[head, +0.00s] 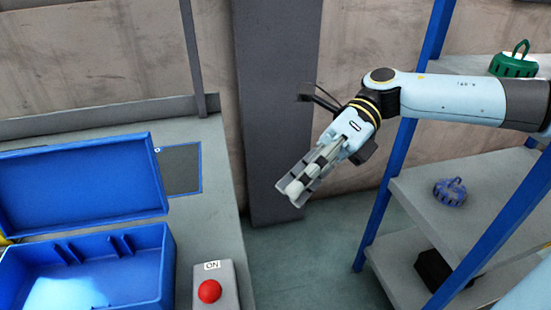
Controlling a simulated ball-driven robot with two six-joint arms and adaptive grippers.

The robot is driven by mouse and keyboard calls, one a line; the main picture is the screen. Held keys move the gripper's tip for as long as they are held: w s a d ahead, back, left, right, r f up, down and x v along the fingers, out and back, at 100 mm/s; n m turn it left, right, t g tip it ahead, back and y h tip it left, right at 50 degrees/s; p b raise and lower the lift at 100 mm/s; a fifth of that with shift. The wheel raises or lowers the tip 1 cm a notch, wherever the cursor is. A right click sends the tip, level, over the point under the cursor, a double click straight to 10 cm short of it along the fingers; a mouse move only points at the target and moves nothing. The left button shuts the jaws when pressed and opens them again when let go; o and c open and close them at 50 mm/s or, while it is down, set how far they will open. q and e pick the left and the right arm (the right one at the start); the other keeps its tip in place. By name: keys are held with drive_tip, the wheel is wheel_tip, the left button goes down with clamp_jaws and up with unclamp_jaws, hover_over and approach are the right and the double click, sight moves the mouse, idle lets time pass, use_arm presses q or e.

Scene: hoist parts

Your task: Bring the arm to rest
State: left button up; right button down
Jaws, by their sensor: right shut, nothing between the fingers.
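My right arm (452,97) comes in from the right edge, in front of the shelf rack. It is light blue with dark joints and yellow rings near the wrist. My right gripper (293,190) points down and to the left, over the gap between the workbench and the rack. Its fingers are shut with nothing between them, and it touches nothing. My left gripper does not show.
An open blue case (166,262) and a box with a red button (209,291) marked ON stand on the grey workbench (222,205). The blue-framed rack (425,200) holds a green part (513,66), a blue part (450,192) and a black item (432,268). A grey post (272,120) stands behind the gripper.

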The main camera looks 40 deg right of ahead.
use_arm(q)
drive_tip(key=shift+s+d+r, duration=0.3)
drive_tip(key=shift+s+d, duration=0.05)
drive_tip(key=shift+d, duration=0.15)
use_arm(e)
drive_tip(key=shift+d+r, duration=0.25)
drive_tip(key=shift+d, duration=0.3)
drive_tip(key=shift+a, duration=0.1)
